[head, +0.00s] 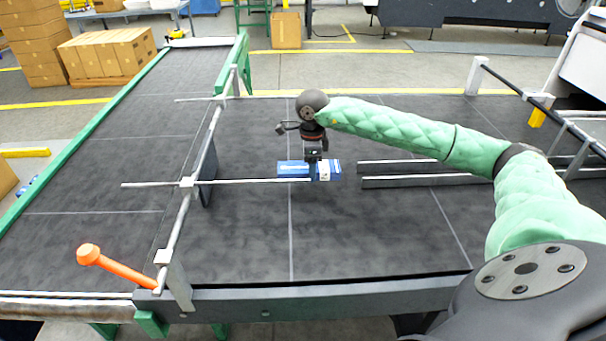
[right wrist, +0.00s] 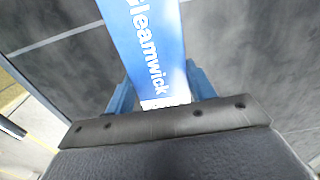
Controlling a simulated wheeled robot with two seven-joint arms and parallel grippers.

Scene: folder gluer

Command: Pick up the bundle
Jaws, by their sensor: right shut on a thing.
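The bundle (head: 293,168) is blue with a white part and lies at the middle of the dark conveyor table, seen in the head view. I cannot tell whether the bundle touches the belt. My left gripper is not in view.
A metal rail frame with crossbars (head: 187,182) stands left of the bundle, with an orange handle (head: 120,268) at its near end. Two grey guide bars (head: 420,181) lie to the right. The dark belt (head: 240,240) in front is clear. Cardboard boxes (head: 110,55) stand beyond the table.

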